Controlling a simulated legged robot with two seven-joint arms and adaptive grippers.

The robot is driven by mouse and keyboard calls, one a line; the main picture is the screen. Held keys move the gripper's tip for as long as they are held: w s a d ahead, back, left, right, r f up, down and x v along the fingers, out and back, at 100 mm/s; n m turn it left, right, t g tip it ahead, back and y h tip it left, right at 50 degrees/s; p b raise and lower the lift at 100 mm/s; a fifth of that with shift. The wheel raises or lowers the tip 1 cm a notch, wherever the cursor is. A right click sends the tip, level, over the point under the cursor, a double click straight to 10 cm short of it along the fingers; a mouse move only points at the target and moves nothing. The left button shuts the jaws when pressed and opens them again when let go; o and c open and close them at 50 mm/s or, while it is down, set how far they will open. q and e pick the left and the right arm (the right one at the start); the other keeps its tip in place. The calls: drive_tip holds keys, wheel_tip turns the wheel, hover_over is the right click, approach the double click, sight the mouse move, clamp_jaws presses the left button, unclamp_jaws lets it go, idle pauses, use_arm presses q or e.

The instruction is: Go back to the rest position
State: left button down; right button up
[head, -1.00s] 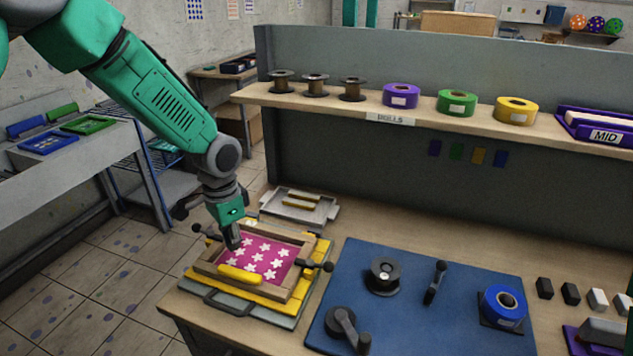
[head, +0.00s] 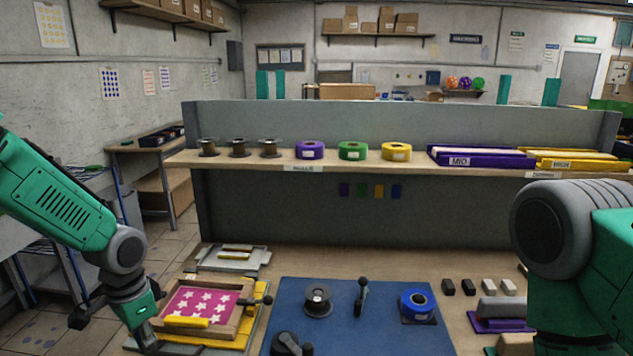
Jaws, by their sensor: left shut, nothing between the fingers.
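My left arm comes in from the left. Its gripper (head: 147,337) is shut and empty, pointing down at the left edge of the printing frame. The wooden frame (head: 243,318) holds a pink screen with white stars (head: 200,302), with a yellow squeegee (head: 187,321) lying along its near side. I cannot tell whether the gripper touches the frame's edge. My right arm shows at the right as a large green and grey link (head: 560,240). Its gripper is outside the view.
A blue mat (head: 350,335) bears a black spool (head: 317,299), a blue roll (head: 416,303) and cranks. Small black and white blocks (head: 487,286) lie right of it. A shelf (head: 330,166) behind carries spools, coloured rolls and purple and yellow trays. A grey tray (head: 235,258) stands behind the frame.

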use_arm(q)
drive_tip(key=s+d+f+n+h+b, duration=0.1)
drive_tip(key=s+d+f+b, duration=0.25)
drive_tip(key=s+f, duration=0.55)
drive_tip(key=s+d+f+n+b, duration=0.2)
drive_tip(key=s+f+b, duration=0.35)
drive_tip(key=f, duration=0.85)
drive_tip(key=s+a+f+n+b, duration=0.1)
drive_tip(key=s+f+b, duration=0.2)
drive_tip(key=s+f, duration=0.2)
drive_tip(key=s+a+f+n+y+b, duration=0.1)
drive_tip(key=s+f, duration=0.4)
drive_tip(key=s, duration=0.5)
drive_tip(key=n+b, duration=0.1)
drive_tip(key=b, duration=0.1)
drive_tip(key=shift+s+f+t+b, duration=0.2)
drive_tip(key=shift+s+t+b, duration=0.1)
drive_tip(key=shift+b, duration=0.05)
drive_tip(key=shift+w, duration=0.15)
